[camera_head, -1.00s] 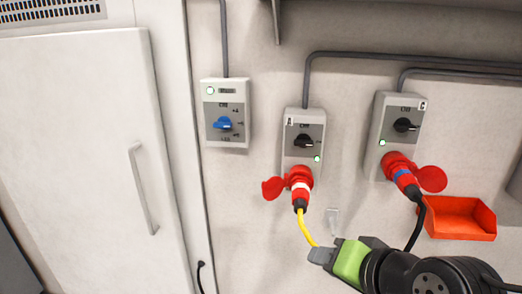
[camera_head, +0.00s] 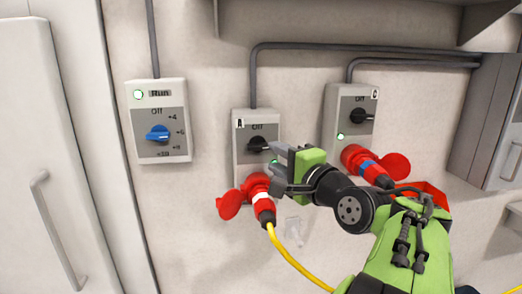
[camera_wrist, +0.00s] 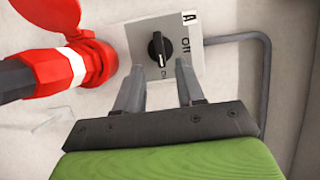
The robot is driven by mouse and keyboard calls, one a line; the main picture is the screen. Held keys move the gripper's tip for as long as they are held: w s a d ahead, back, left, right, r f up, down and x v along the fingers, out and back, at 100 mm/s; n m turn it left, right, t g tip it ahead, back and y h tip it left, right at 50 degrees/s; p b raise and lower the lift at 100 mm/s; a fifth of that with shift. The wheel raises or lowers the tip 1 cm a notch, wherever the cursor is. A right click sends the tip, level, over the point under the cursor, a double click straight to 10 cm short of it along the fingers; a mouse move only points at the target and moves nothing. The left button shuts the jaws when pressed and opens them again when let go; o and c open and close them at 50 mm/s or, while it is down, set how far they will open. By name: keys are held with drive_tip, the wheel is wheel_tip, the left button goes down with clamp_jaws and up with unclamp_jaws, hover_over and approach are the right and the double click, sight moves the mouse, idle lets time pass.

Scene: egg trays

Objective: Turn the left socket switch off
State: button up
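The left socket box (camera_head: 240,118), marked A, is grey and wall-mounted, with a black rotary switch (camera_head: 257,144) under the word Off. The wrist view shows the switch (camera_wrist: 159,49) turned sideways across its face, not lined up with the Off mark. My gripper (camera_head: 277,155) is close in front of the box at its right side. In the wrist view, my gripper (camera_wrist: 160,68) is open, its fingers apart and empty. The switch appears just beyond the fingertips, between them; contact is not visible. A red plug (camera_head: 260,198) with a yellow cable sits in the socket below.
A second socket box (camera_head: 352,100), marked C, is to the right with its own red plug (camera_head: 365,165). A box with a blue knob (camera_head: 158,134) reads Run at left. A red bin (camera_head: 425,192) is partly behind my arm. A white door (camera_head: 30,140) stands at far left.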

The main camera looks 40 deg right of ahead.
sight(261, 148)
drive_tip(key=x, duration=0.6)
clamp_jaws()
